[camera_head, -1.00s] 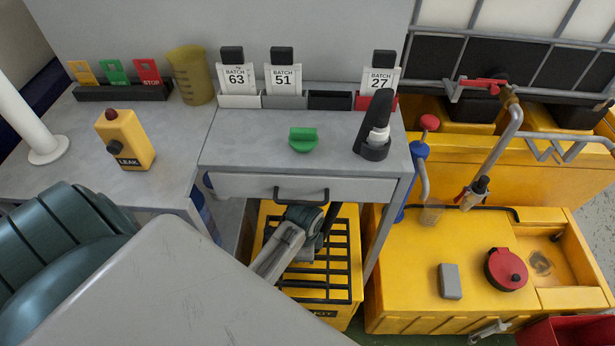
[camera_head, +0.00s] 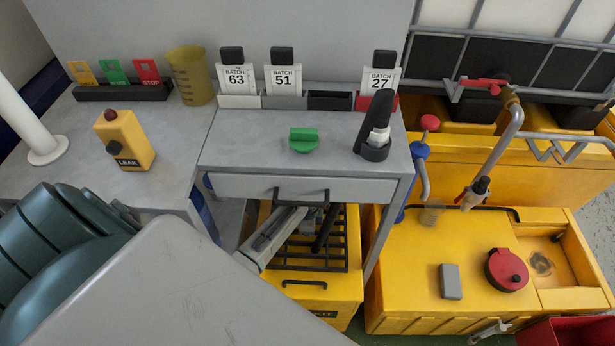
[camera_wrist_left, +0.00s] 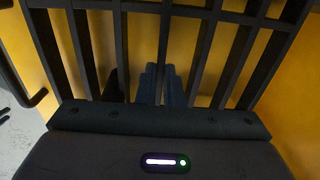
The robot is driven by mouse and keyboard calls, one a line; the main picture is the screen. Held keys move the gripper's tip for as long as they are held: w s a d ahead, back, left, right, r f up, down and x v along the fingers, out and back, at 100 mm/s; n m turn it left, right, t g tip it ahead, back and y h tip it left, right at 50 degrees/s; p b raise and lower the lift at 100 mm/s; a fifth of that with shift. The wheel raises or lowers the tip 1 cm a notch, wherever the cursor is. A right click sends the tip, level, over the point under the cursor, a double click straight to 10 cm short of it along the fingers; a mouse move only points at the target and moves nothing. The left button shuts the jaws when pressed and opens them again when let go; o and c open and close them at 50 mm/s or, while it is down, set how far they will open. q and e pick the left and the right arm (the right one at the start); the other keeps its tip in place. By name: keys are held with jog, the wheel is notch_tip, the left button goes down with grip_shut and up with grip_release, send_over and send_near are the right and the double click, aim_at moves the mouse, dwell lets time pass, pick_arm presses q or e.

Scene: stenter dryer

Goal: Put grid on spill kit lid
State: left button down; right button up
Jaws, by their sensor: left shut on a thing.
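The yellow spill kit (camera_head: 341,290) stands under the grey drawer table, with a black handle (camera_head: 304,283) at the front of its lid. The black barred grid (camera_head: 312,268) is over the back part of the lid, under the drawer. I cannot tell whether it touches the lid. My left gripper (camera_wrist_left: 164,85) is shut on the grid, which fills the upper part of the left wrist view (camera_wrist_left: 180,10). In the head view my left arm reaches down to the grid and the fingers are hard to make out. My right gripper is out of view.
The drawer table (camera_head: 225,150) with its black handle overhangs the kit. To the right stands a yellow spill pallet (camera_head: 400,270) with a red cap (camera_head: 507,269) and grey block (camera_head: 451,281).

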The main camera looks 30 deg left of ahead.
pick_arm(q)
jog(key=shift+f, duration=0.35)
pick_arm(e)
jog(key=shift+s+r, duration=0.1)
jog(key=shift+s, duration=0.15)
pick_arm(q)
jog(key=c, duration=1.6)
grip_release()
jog(key=shift+f, duration=0.15)
jog(key=shift+o, duration=0.2)
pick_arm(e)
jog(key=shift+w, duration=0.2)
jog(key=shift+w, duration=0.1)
pick_arm(q)
jog(key=shift+r, duration=0.25)
notch_tip(320, 180, up, 6)
jog(key=shift+r, duration=0.65)
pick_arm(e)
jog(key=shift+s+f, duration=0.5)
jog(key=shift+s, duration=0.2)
